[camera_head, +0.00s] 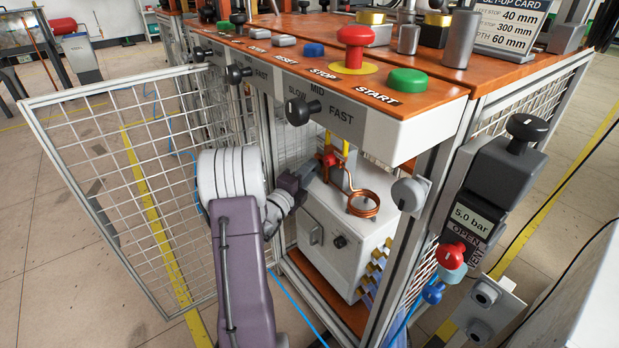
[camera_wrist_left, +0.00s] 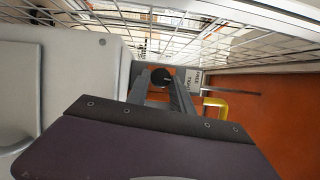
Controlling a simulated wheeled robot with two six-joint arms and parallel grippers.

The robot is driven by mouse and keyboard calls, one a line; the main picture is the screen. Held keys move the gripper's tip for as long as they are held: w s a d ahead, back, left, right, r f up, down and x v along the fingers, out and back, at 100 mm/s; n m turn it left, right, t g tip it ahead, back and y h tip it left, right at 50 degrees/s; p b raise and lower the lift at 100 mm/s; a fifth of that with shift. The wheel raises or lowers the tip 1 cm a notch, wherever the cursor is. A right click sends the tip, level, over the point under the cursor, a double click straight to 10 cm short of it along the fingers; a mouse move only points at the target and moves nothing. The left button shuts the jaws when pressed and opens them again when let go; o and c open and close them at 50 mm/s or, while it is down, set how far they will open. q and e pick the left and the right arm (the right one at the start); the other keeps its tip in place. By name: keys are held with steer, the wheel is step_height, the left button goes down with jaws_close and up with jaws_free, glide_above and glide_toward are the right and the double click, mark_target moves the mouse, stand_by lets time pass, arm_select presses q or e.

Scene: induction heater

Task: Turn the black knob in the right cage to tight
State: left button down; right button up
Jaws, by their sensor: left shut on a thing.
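In the left wrist view, a round black knob (camera_wrist_left: 160,77) sits between the two grey fingers of my left gripper (camera_wrist_left: 162,84). The fingers are shut on it. A small plate (camera_wrist_left: 194,82) with lettering, seemingly FREE and TIGHT, stands just right of the knob. In the head view my left gripper (camera_head: 303,178) reaches into the right cage, left of the copper coil (camera_head: 362,203) and above the white box (camera_head: 345,240). The held knob is hidden there, and its pointer direction cannot be told. My right gripper does not show.
The open mesh door (camera_head: 120,190) stands left of my arm. The orange panel (camera_head: 380,95) with a red button (camera_head: 354,45) and green button (camera_head: 408,79) overhangs the cage. A yellow handle (camera_wrist_left: 215,103) is close to the fingers. A gauge reading 5.0 bar (camera_head: 474,217) stands right.

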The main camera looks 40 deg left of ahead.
arm_select(q)
steer(key=m+t+b, duration=0.1)
steer(key=m, duration=0.1)
steer(key=f+m+b, duration=0.1)
steer(key=m, duration=0.1)
steer(key=shift+m+t+h+b, duration=0.3)
steer(key=shift+t+b, duration=0.05)
steer(key=shift+t, duration=0.05)
steer(key=shift+a+r+m+t+h+b, duration=0.1)
steer(key=shift+m+t+h+b, duration=0.35)
steer(key=shift+m, duration=1.45)
steer(key=shift+m+h, duration=0.25)
steer(key=shift+m, duration=0.05)
steer(key=c, duration=1.1)
jaws_free()
